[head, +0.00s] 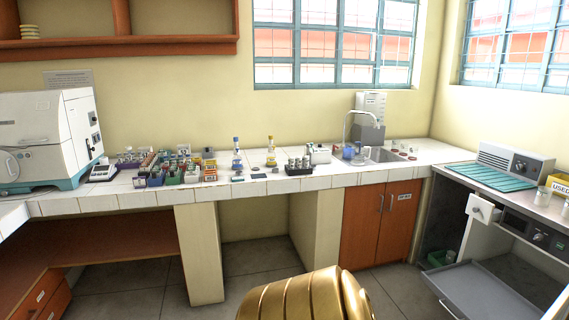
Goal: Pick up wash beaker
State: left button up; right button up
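I cannot tell for sure which vessel is the wash beaker. A clear beaker-like vessel with pale contents (543,196) stands on the right-hand bench, beside the yellow bin. Another pale vessel (566,209) is cut off by the right edge of the picture. Neither of my grippers shows in the head view.
The tiled counter (325,183) holds racks, bottles and a white instrument (48,138). Below the yellow USED bin (559,184), a small door (482,208) stands open and a grey flap or drawer (478,291) juts out low. The floor (256,262) ahead looks clear.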

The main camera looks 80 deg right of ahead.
aim_at(543, 194)
jog(key=z, duration=3)
jog(key=i+l+z, duration=0.25)
jog(key=l+z, duration=0.2)
jog(key=i+l+z, duration=0.2)
jog(key=i+z, duration=0.25)
jog(key=i+l+z, duration=0.2)
jog(key=z, duration=0.25)
